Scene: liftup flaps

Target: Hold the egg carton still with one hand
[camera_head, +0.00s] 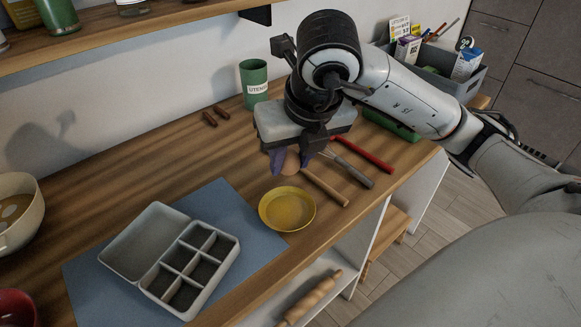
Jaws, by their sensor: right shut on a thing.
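The grey egg carton (133,243) lies open on a blue mat (232,205), its lid folded back to the left. Its compartments look empty and dark inside. My right gripper (290,160) is above the counter behind the yellow bowl (287,209), away from the carton. Its purple fingertips are shut on a brown, rounded thing that looks like an egg (291,166), partly hidden by the fingers. My left gripper is not in view, and nothing touches the carton.
A green utensil cup (254,84) stands near the wall. Several tools, including a red-handled one (363,154), lie right of the bowl. A cream bowl (22,205) and red bowl (17,308) are at the left. A rolling pin (312,298) is on a lower shelf.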

